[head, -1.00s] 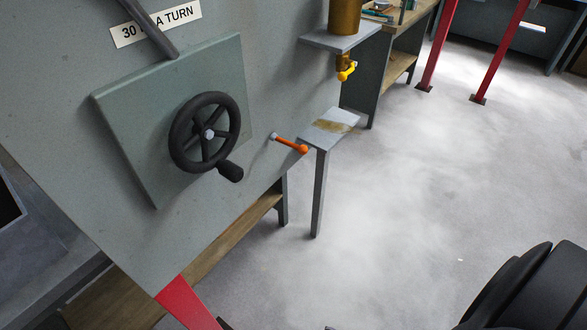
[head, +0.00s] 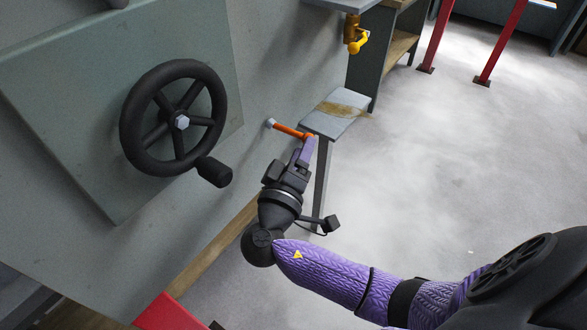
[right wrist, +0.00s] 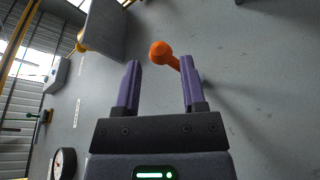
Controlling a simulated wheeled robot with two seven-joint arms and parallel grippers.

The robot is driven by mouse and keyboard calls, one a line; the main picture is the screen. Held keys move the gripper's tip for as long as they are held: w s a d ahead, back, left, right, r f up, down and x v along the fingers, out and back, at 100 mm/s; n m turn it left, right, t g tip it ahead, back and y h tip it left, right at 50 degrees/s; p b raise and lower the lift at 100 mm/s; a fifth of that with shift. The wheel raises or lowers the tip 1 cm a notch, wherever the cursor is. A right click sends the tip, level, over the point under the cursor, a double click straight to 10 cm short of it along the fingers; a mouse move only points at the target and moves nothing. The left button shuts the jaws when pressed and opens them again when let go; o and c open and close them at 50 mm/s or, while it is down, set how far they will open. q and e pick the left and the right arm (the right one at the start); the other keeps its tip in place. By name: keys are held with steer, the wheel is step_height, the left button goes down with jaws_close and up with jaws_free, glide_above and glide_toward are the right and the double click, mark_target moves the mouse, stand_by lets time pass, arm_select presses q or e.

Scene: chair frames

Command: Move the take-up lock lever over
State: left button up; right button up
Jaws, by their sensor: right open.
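The take-up lock lever (head: 289,131) is a short orange handle on a pale pivot on the grey panel, right of the black handwheel (head: 173,118). It slants down to the right from its pivot. My right gripper (head: 307,147) is at the lever's knob end in the head view and covers part of it. In the right wrist view the lever's round orange knob (right wrist: 163,52) lies just beyond and between the tips of my open right gripper (right wrist: 158,75). I cannot tell whether a finger touches it. My left gripper is not in view.
A small grey shelf (head: 340,112) with a brown stain stands close behind my right gripper. A brass fitting with a yellow handle (head: 357,43) hangs above it. The handwheel's crank knob (head: 213,171) sticks out left of my right arm.

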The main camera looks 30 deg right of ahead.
steer(key=shift+x, duration=1.2)
steer(key=c, duration=0.7)
steer(key=shift+a+f+b, duration=0.1)
steer(key=shift+f+b, duration=1.2)
steer(key=shift+f, duration=0.1)
steer(key=shift+r, duration=0.1)
